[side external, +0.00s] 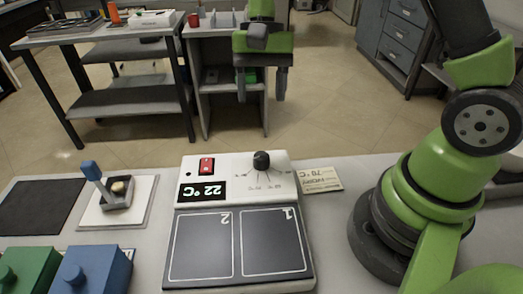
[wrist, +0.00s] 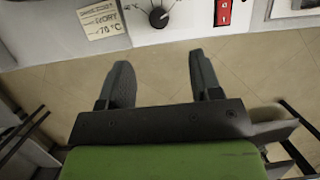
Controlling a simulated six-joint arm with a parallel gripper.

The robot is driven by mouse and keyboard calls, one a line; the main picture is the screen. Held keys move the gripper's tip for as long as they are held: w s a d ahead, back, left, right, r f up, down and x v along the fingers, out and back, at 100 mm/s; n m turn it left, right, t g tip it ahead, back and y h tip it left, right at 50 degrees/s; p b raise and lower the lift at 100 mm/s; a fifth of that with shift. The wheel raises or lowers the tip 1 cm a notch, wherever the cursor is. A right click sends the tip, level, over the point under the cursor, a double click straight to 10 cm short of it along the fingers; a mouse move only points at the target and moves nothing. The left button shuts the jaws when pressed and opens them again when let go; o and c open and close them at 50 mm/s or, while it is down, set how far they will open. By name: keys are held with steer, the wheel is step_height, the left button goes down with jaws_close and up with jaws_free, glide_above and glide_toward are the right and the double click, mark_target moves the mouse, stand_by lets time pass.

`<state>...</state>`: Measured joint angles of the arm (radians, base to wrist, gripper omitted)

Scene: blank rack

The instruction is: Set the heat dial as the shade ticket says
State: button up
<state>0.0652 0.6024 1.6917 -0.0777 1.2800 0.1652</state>
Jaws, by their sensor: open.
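The heat dial (side external: 262,160) is a black knob on the white heater's panel, with printed marks around it. It also shows in the wrist view (wrist: 159,17); its exact setting is too small to read. The shade ticket (side external: 320,180) lies beside the panel. In the wrist view the ticket (wrist: 103,17) seems to read IVORY, 70 °C. The heater's display (side external: 201,191) reads 22 °C. My gripper (side external: 262,92) is open and empty, with fingers pointing down, beyond the heater's far edge. In the wrist view my gripper's fingertips (wrist: 159,60) are apart, below the dial and not touching it.
A red switch (side external: 206,165) sits left of the dial. Two dark plates (side external: 240,244), marked 1 and 2, fill the heater's front. A blue-handled tool (side external: 95,175) stands on a pale board at left, near blue (side external: 92,272) and green (side external: 32,270) blocks. Shelves stand behind.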

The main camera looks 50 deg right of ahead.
mark_target(262, 156)
steer(key=shift+g, duration=0.4)
steer(key=x, duration=0.8)
steer(key=w+x, duration=0.1)
steer(key=x, duration=0.3)
steer(key=shift+d+f, duration=0.25)
steer(key=shift+f, duration=0.2)
steer(key=c, duration=0.9)
